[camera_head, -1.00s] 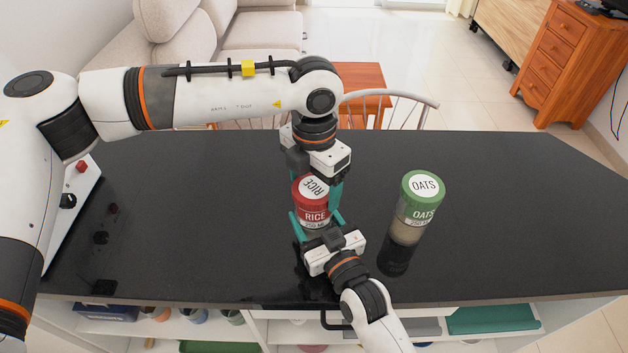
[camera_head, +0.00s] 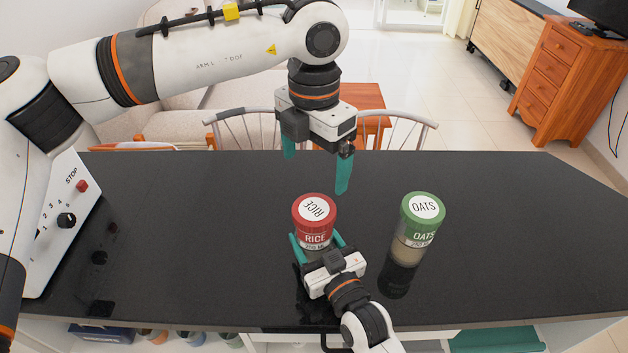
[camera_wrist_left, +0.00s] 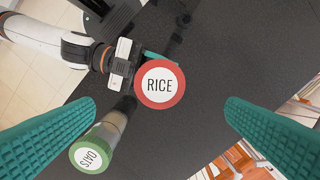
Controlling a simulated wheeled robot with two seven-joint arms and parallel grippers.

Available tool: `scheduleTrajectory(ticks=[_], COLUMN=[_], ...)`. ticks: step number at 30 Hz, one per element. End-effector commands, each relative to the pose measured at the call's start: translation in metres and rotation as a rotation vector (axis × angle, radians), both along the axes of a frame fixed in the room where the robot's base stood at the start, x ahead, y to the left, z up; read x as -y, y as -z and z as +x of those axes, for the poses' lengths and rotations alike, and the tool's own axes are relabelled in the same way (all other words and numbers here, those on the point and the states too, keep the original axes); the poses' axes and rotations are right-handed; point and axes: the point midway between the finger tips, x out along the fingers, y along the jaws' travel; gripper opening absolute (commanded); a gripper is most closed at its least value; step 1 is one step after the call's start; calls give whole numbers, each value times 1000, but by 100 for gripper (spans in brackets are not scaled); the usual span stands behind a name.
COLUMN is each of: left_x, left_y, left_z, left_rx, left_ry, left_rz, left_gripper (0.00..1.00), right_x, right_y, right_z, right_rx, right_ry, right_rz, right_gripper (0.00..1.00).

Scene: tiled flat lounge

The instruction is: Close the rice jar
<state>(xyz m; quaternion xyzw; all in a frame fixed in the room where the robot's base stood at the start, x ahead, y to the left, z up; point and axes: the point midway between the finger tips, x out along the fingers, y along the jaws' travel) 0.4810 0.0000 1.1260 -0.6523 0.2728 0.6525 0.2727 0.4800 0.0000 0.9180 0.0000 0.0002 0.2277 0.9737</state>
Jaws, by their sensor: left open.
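The rice jar (camera_head: 314,237) stands upright on the black counter, with its red lid (camera_head: 314,208) sitting level on top. The lid also shows from above in the left wrist view (camera_wrist_left: 160,84). My left gripper (camera_head: 315,172) is open and empty above the lid, pointing down, with a clear gap between. Its two teal fingers lie on either side in the left wrist view (camera_wrist_left: 160,108). My right gripper (camera_head: 318,244) reaches in from the front, its fingers on both sides of the jar's lower body, and appears shut on it. The jar's base is partly hidden by that gripper.
A green-lidded oats jar (camera_head: 416,226) stands on the black counter (camera_head: 500,230) to the right of the rice jar. A control box with a red stop button (camera_head: 81,187) is at the left. Chairs stand behind the counter. Much of the countertop is clear.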

Motion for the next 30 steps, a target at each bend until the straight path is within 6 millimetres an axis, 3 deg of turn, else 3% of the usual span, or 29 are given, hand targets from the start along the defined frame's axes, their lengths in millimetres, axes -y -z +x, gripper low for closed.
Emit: scheduleTrajectory(ticks=[5,14,15,19,30], left_x=[0,0,0,0,0], left_y=[-15,-17,-17,-16,-15], left_z=[0,0,0,0,0], left_rx=[-1,-1,-1,-1,-1], left_ry=[1,1,1,1,0], left_rz=[-1,0,0,0,0], left_gripper=[94,94,94,94,94], right_x=[0,0,0,0,3], right_y=[0,0,0,0,1], right_z=[0,0,0,0,-6], right_rx=[1,1,1,1,0], right_ry=[0,0,0,0,0], right_rz=[0,0,0,0,0], right_gripper=[0,0,68,87,87])
